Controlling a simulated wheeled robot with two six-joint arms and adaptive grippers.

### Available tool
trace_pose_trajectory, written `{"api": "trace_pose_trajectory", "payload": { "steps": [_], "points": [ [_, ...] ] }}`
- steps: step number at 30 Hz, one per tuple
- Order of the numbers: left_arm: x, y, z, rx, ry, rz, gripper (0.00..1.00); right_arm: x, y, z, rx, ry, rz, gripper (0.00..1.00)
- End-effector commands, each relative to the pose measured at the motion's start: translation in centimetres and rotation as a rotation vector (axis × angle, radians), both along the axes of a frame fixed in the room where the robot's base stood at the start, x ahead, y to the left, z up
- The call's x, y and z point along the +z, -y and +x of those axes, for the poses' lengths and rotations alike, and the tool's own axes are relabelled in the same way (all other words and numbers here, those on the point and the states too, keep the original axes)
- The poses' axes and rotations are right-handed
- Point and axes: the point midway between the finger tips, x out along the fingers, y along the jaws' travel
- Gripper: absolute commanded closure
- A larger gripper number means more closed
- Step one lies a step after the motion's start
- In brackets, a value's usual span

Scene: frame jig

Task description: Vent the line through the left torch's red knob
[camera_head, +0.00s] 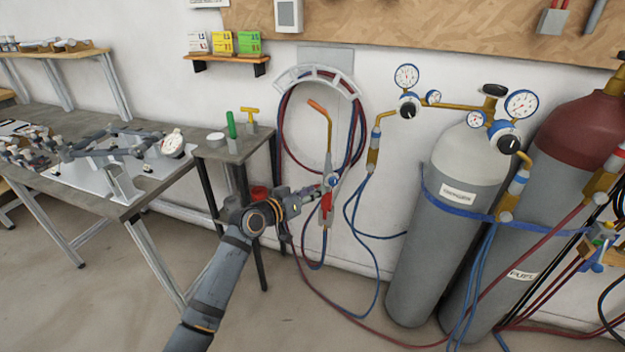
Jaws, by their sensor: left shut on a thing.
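The left torch (328,165) hangs upright on the wall below a hose rack, its copper-coloured tip bent up to the left. A blue-and-white knob (334,181) shows on its body, and red parts (327,206) show just below. My left gripper (322,194) reaches in from the left to the torch's valve area. It is shut on what appears to be the red knob; the fingers partly hide it, so the exact grip is hard to see. My right gripper is out of view.
Two gas cylinders, grey-white (461,165) and dark red-topped (580,130), stand right of the torch with gauges and hoses. A small side table (235,147) and a workbench (130,205) are on the left. Red and blue hoses hang near my gripper.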

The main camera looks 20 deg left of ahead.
Motion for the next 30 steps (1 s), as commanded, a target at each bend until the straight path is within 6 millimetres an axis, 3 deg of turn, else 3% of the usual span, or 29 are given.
{"api": "trace_pose_trajectory", "payload": {
  "steps": [1, 3, 12, 30],
  "points": [
    [0.8, 0.0, 0.0, 0.000, -0.030, -0.027, 1.00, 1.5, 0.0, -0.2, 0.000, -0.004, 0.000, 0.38],
    [0.8, -0.1, 0.1, 0.001, -0.069, -0.065, 1.00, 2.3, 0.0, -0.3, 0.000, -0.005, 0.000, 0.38],
    [0.6, -0.1, 0.1, 0.001, -0.200, -0.193, 1.00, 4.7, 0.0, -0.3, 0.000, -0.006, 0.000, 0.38],
    [0.3, -0.1, 0.2, 0.000, -0.266, -0.259, 1.00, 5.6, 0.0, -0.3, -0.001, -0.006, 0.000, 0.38]
  ]
}}
